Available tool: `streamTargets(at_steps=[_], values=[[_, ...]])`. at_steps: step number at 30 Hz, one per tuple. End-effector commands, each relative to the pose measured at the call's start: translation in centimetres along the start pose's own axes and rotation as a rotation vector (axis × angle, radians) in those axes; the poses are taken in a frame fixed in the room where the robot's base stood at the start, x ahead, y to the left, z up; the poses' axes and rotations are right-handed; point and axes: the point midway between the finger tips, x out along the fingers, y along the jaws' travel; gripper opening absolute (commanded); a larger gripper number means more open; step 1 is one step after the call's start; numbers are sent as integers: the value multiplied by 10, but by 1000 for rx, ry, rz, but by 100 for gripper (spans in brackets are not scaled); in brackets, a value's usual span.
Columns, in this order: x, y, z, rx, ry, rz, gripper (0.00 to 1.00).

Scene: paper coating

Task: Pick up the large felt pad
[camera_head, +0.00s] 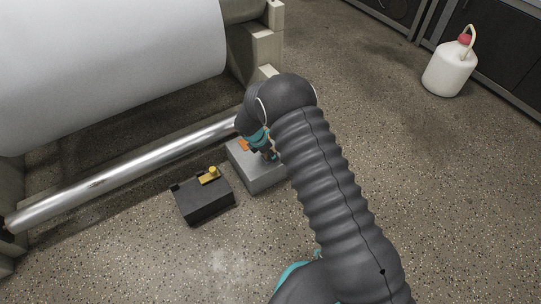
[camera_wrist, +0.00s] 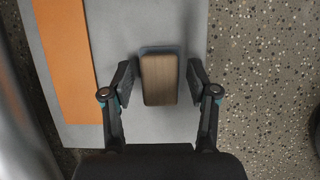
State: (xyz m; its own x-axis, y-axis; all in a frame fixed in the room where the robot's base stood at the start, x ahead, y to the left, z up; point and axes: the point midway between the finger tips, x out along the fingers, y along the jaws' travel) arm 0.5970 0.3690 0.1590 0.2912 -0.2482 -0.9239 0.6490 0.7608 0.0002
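In the wrist view a block with a brown wood-like top and a blue-grey edge, which looks like the large felt pad (camera_wrist: 159,80), lies on a light grey box top (camera_wrist: 120,30). My gripper (camera_wrist: 160,85) is open above it, with one finger on each side and a small gap at both sides. Height above the block is hard to tell. In the head view my gripper (camera_head: 270,154) points down over the grey box (camera_head: 266,180), and my arm hides the block.
An orange strip (camera_wrist: 68,60) lies on the box left of the block. A black box (camera_head: 205,202) with a yellow piece (camera_head: 209,177) stands left of the grey box. A metal roller (camera_head: 120,178) and a large white roll (camera_head: 110,65) are behind. A white jug (camera_head: 450,69) stands far right.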

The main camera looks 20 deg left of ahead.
Motion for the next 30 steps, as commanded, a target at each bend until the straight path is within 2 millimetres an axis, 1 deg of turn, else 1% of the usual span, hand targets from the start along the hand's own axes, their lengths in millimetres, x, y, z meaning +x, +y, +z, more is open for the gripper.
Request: streamTargets(at_steps=[1,2,3,6,16,20,23,26,30], values=[[0,0,0,0,0,0,40],[0,0,0,0,0,0,32],[0,0,0,0,0,0,22],[0,0,0,0,0,-1,0],[1,-1,0,0,0,-3,0],[-2,-1,2,0,0,-2,0],[-9,-1,4,1,0,-1,0],[-21,0,9,0,-1,0,0],[-43,-2,18,2,0,1,0]])
